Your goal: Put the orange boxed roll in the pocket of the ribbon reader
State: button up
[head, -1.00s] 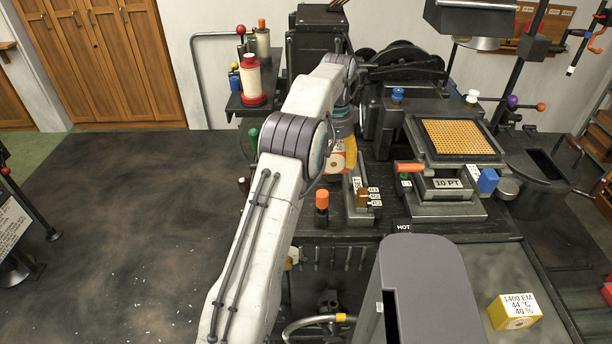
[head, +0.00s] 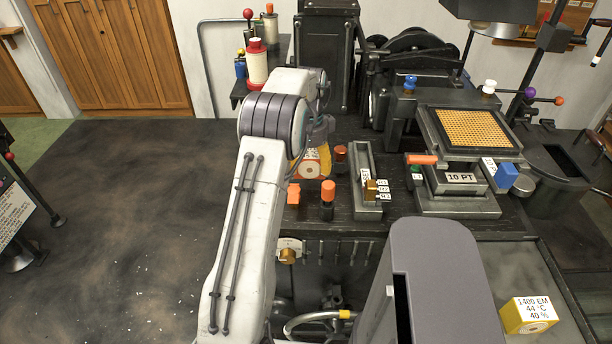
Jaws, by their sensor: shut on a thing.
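The orange boxed roll (head: 310,164) hangs at the end of my arm, over the left part of the dark bench. Its face, with a pale round roll end, shows. My gripper (head: 318,143) is shut on it, and my white arm partly hides the jaws and the box. I cannot make out the ribbon reader or its pocket for certain; the bench left of the box is behind my arm. A small orange part (head: 293,194) shows beside the arm, just below the box.
An orange-topped post (head: 328,197) and a dark red knob (head: 340,154) stand close right of the box. A narrow metal channel (head: 366,185) lies further right. A yellow box (head: 530,315) sits on the right front surface. A red-and-cream spool (head: 257,63) stands on the back-left shelf.

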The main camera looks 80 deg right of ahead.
aim_at(306, 176)
jog(key=shift+w+f, duration=0.25)
jog(key=shift+w, duration=0.15)
jog(key=shift+f, duration=0.2)
jog(key=shift+f+p, duration=0.3)
jog(key=shift+f, duration=1.5)
jog(key=shift+f, duration=0.2)
jog(key=o, duration=1.3)
jog(key=shift+c, duration=0.2)
jog(key=shift+r, duration=0.15)
